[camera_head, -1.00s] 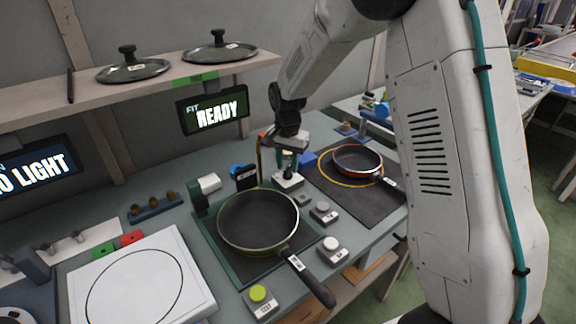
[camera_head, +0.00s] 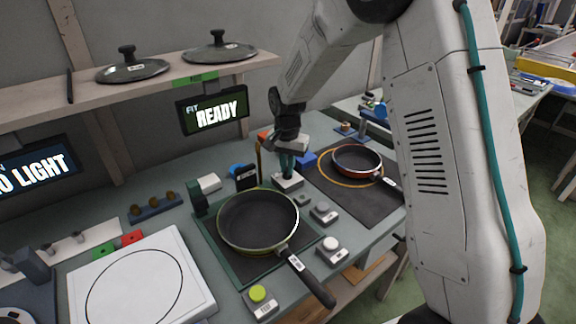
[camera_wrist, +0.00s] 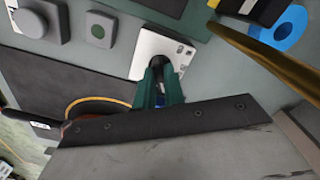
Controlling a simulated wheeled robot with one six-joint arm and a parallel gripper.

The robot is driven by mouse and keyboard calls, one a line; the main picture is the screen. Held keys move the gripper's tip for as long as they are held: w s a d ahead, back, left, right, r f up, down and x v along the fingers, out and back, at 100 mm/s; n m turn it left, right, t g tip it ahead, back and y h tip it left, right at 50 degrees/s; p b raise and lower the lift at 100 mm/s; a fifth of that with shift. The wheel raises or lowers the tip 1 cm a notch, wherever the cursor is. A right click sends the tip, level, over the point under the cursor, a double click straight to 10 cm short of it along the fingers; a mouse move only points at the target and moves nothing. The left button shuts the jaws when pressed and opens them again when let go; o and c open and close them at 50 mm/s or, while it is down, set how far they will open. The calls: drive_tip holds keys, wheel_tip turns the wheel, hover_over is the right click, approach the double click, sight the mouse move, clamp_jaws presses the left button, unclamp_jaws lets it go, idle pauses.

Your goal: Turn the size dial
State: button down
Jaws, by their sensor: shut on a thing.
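The size dial is a dark knob on a small white box (camera_head: 287,182) on the bench, between the large pan and the small pan. In the wrist view the white box (camera_wrist: 150,50) shows with labels at its right edge. My gripper (camera_head: 287,171) points down over the box. In the wrist view its teal fingers (camera_wrist: 160,80) are shut on the dark dial (camera_wrist: 181,59), which they partly hide. The dial's pointer and setting cannot be read.
A large pan (camera_head: 258,219) sits left of the box, its handle toward the front edge. A small red-rimmed pan (camera_head: 357,158) lies right. Button boxes (camera_head: 323,212) stand in front. A screen (camera_head: 216,110) reading "READY" hangs under the shelf (camera_head: 40,103).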

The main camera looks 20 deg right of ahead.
sight(287, 168)
drive_tip(key=n, duration=0.5)
drive_tip(key=shift+n, duration=0.3)
drive_tip(key=n, duration=0.5)
drive_tip(key=shift+n, duration=0.4)
drive_tip(key=c, duration=1.5)
unclamp_jaws()
wheel_tip(287, 168, up, 8)
drive_tip(key=shift+f, duration=0.1)
